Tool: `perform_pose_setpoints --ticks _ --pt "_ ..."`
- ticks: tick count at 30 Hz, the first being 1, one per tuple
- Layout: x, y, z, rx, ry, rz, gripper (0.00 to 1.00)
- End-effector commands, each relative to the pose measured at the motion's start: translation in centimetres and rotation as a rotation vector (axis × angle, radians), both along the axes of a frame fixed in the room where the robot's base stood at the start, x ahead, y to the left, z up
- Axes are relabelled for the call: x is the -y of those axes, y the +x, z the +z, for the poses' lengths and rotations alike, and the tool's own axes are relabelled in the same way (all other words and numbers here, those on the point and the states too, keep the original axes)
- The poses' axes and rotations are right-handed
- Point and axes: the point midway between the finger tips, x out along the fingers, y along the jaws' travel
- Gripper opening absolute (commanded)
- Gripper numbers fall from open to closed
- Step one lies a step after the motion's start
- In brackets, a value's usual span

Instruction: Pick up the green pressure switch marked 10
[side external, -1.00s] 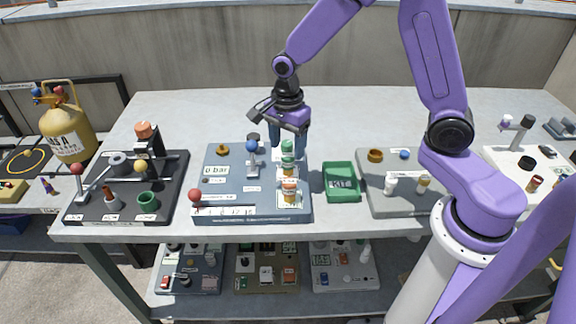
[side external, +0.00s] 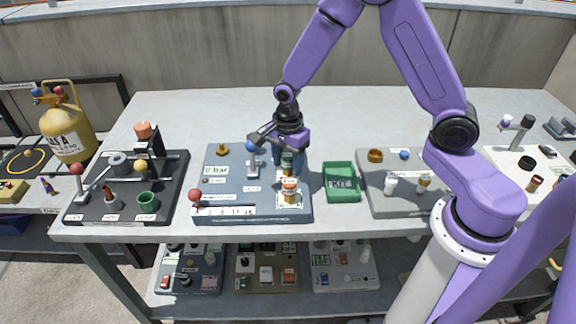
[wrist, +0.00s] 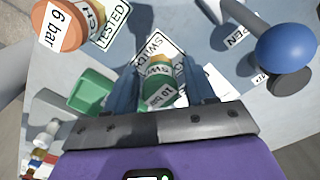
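The green pressure switch (wrist: 160,88) has a label reading 10 bar and stands on the blue-grey panel (side external: 230,165). In the wrist view it sits between the two blue fingers of my gripper (wrist: 161,92), with a gap showing on both sides. My gripper is open around it. In the side view my gripper (side external: 287,152) is low over the right part of the panel, and its fingers and hand hide most of the green switch. An orange switch marked 6 bar (wrist: 66,24) stands close by, nearer the panel's front in the side view (side external: 290,184).
A blue-knobbed lever (wrist: 285,42) stands left of my gripper in the side view (side external: 252,147). A red-knobbed lever (side external: 195,196) is at the panel's front left. A green tray (side external: 341,167) lies to the right. The table behind the panel is clear.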

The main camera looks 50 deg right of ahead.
Motion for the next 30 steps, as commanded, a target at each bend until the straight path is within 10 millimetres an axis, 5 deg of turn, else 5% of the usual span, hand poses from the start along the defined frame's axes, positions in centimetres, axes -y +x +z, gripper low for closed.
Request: perform_pose_setpoints --ticks 1,4,5,20,25,30 --pt "0.0 0.0 0.0 0.000 0.000 0.000 0.36" --pt "0.0 0.0 0.0 0.000 0.000 0.000 0.03" --pt "0.0 0.0 0.0 0.000 0.000 0.000 0.00" --pt "0.0 0.1 1.2 0.003 0.001 0.000 0.00" --pt "0.0 0.0 3.5 0.005 0.003 0.000 0.00" --pt "0.3 -2.1 5.9 0.005 0.003 0.001 0.00"
